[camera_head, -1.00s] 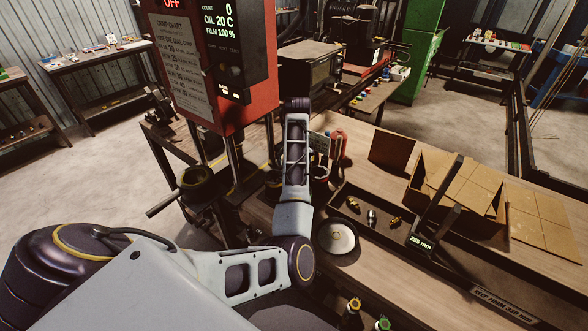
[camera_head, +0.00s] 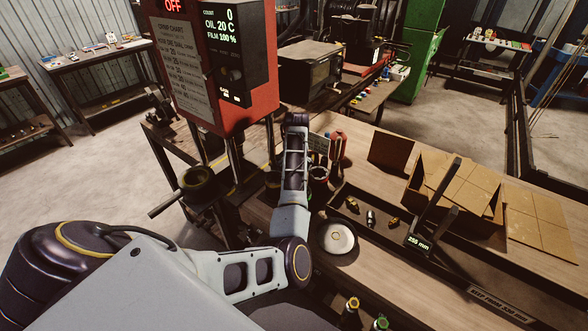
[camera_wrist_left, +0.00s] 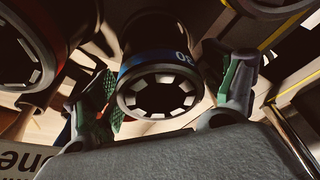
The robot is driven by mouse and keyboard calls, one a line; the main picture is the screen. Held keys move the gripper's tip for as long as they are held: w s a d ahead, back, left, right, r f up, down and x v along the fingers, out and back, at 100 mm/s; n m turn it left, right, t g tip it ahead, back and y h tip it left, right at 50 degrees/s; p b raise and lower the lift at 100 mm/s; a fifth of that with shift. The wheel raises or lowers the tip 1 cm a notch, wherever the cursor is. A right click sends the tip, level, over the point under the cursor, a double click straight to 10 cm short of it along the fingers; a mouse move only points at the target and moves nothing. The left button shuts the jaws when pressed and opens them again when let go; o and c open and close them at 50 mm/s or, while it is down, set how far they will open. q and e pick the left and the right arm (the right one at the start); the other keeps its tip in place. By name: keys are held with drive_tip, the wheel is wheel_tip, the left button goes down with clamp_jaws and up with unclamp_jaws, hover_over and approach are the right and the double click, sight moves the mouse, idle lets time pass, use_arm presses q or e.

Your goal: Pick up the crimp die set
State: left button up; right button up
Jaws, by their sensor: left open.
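A dark crimp die set with a blue band and a number (camera_wrist_left: 160,85) is in the middle of the left wrist view, its toothed ring facing the camera. My left gripper (camera_wrist_left: 172,98) is open, with one green-padded finger on each side of this die set. I cannot tell whether either pad touches it. Another dark die set (camera_wrist_left: 28,62) with a toothed opening is at the upper left of that view. In the head view my left arm covers the gripper and the blue-banded die set. My right gripper is not in view.
The red crimper (camera_head: 225,70) stands left of my arm. A dark tray (camera_head: 385,228) with several small fittings and a white round dish (camera_head: 338,238) are on the bench to the right. An open cardboard box (camera_head: 455,190) is farther right. Red-handled items (camera_head: 338,146) stand beside my arm.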

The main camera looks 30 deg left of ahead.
use_arm(q)
drive_tip(key=shift+w+a+f, duration=0.15)
drive_tip(key=shift+f, duration=0.55)
drive_tip(key=c, duration=1.4)
drive_tip(key=shift+c, duration=0.6)
drive_tip(key=shift+r, duration=0.2)
drive_tip(key=shift+w+r, duration=0.1)
drive_tip(key=shift+r, duration=0.75)
wheel_tip(320, 180, up, 16)
drive_tip(key=b, duration=0.3)
